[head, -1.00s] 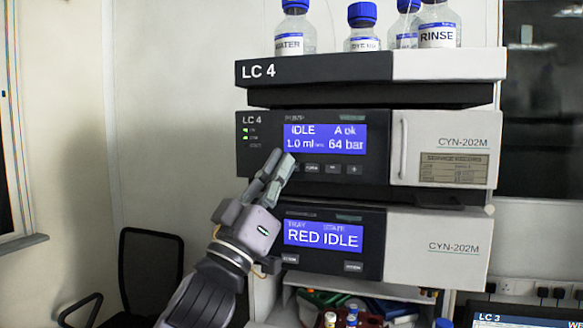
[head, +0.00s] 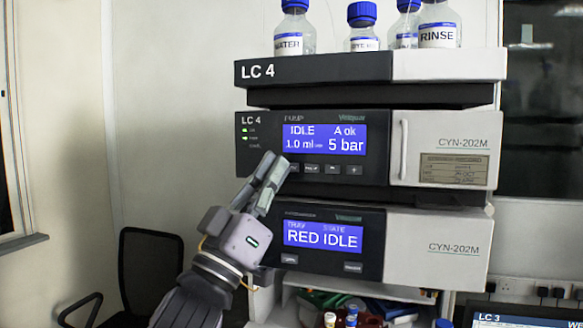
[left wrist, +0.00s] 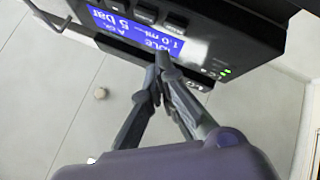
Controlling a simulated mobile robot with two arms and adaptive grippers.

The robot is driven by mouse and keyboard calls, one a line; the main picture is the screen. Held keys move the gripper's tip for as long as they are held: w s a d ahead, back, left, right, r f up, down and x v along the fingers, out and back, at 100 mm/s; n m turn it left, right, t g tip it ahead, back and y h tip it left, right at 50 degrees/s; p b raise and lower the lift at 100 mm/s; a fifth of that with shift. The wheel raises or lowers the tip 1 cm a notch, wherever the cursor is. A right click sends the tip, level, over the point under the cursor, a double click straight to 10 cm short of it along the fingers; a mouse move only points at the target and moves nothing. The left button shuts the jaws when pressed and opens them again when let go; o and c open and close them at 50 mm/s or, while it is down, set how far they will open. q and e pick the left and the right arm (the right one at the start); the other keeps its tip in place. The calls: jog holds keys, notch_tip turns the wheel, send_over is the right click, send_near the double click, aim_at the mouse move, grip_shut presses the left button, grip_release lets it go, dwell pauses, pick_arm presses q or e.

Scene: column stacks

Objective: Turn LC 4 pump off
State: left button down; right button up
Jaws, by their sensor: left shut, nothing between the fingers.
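The LC 4 pump module (head: 262,128) is the upper unit of the stack. Its blue display (head: 325,139) reads IDLE, A ok, 1.0 ml and 5 bar. Green lights (head: 245,134) glow at its left. A row of small buttons (head: 333,170) runs below the display. My left gripper (head: 276,163) is shut and empty, its fingertips at the left end of this row, partly covering the leftmost button. In the left wrist view the shut fingers (left wrist: 160,62) point at the upside-down panel beside the display (left wrist: 137,32). I cannot tell whether they touch it. My right gripper is not in view.
Below the pump is a module (head: 322,236) reading RED IDLE. Several blue-capped bottles (head: 294,32) stand on the top tray (head: 315,70). A white door with a handle (head: 404,150) is right of the display. A dark chair (head: 148,270) stands at lower left.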

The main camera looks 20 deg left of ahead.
pick_arm(q)
jog(key=shift+s+a, duration=0.1)
jog(key=shift+s, duration=1.7)
